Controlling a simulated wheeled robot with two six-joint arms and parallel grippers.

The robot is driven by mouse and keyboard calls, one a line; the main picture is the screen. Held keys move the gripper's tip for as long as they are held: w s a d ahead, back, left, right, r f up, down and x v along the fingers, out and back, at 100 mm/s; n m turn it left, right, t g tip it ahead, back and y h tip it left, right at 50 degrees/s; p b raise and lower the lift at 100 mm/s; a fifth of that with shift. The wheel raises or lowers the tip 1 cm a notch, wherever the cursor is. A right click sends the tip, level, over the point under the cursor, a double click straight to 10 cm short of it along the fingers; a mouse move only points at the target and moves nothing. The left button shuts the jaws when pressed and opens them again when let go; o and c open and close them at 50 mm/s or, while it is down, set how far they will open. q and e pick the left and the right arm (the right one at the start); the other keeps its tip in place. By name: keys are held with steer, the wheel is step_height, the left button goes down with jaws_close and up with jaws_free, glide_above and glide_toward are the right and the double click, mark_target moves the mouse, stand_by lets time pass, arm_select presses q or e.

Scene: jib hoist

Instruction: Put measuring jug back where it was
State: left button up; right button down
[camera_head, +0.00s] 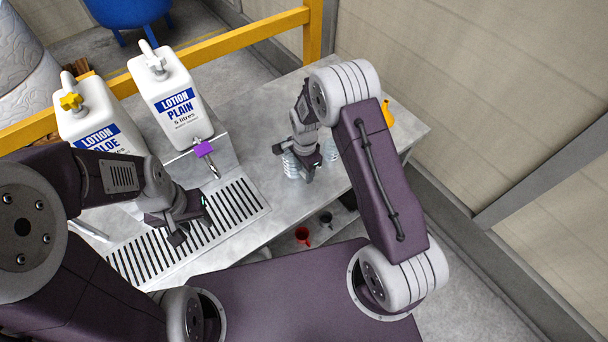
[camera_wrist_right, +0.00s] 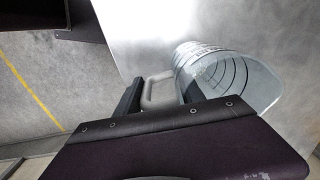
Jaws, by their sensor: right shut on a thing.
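The clear measuring jug (camera_head: 291,167) is at my right gripper (camera_head: 301,172), over the metal bench right of the drain grille. In the right wrist view the jug (camera_wrist_right: 232,75) has printed marks and appears empty. Its pale handle (camera_wrist_right: 156,90) is between the fingers of my right gripper (camera_wrist_right: 155,95), which is shut on it. I cannot tell whether the jug's base touches the bench. My left gripper (camera_head: 190,222) looks open and empty, over the slotted drain grille (camera_head: 232,208).
Two white lotion containers stand at the back left: plain (camera_head: 178,105) with a purple tap (camera_head: 204,149), and aloe (camera_head: 88,120). Another clear vessel (camera_head: 331,151) and a yellow object (camera_head: 387,112) are on the bench right of the jug. Red (camera_head: 302,235) and dark (camera_head: 326,218) cups sit below.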

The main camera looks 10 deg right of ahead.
mark_target(304, 175)
step_height(304, 175, down, 3)
steer(key=shift+s+r+p, duration=0.1)
steer(key=shift+p, duration=0.25)
steer(key=shift+f, duration=0.4)
steer(key=shift+f+b, duration=0.2)
steer(key=shift+b, duration=0.1)
steer(key=c, duration=0.7)
jaws_free()
steer(key=shift+r, duration=0.1)
